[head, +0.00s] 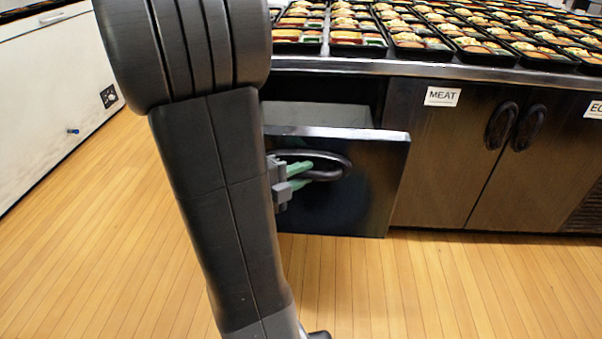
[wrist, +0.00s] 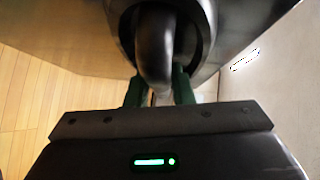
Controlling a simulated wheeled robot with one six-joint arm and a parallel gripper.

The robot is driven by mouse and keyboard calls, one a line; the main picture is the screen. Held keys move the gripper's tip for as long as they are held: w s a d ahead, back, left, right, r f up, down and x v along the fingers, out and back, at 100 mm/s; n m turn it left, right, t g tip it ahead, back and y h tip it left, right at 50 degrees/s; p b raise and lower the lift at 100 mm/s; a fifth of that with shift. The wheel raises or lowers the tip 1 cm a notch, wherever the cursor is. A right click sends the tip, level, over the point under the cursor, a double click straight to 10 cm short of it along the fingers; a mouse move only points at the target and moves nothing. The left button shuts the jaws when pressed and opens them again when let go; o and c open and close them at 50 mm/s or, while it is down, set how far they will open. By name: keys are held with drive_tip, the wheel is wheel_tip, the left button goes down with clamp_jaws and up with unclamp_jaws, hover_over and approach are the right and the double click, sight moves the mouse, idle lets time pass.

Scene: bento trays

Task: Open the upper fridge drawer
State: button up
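The fridge drawer (head: 385,165) is a dark, shiny front pulled partly out from under the counter. Its open top shows a grey inside (head: 320,114) behind the front edge. A dark oval handle (head: 341,167) is on the drawer front. My gripper (head: 312,174), with green fingers, is at this handle. In the wrist view the handle bar (wrist: 156,45) runs between the two green fingers of my gripper (wrist: 159,88), which close on it from both sides. The fingertips are partly hidden behind the bar. My arm covers the left part of the drawer front in the head view.
Several bento trays (head: 480,48) cover the steel counter (head: 440,70) above. A cabinet with a MEAT label (head: 442,96) and two dark handles (head: 514,126) stands to the right. A white chest (head: 50,90) stands at the left. The wooden floor (head: 70,250) is clear.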

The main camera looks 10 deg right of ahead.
drive_tip(key=o, duration=0.3)
drive_tip(key=shift+a, duration=0.1)
drive_tip(key=p+v, duration=0.3)
drive_tip(key=v, duration=1)
drive_tip(key=shift+s+a, duration=0.25)
drive_tip(key=b+x, duration=0.2)
drive_tip(key=x, duration=1)
drive_tip(key=shift+w+d+b, duration=0.2)
drive_tip(key=shift+d+b, duration=0.05)
drive_tip(key=shift+b, duration=0.15)
drive_tip(key=shift+w+d, duration=0.35)
drive_tip(key=shift+d, duration=0.2)
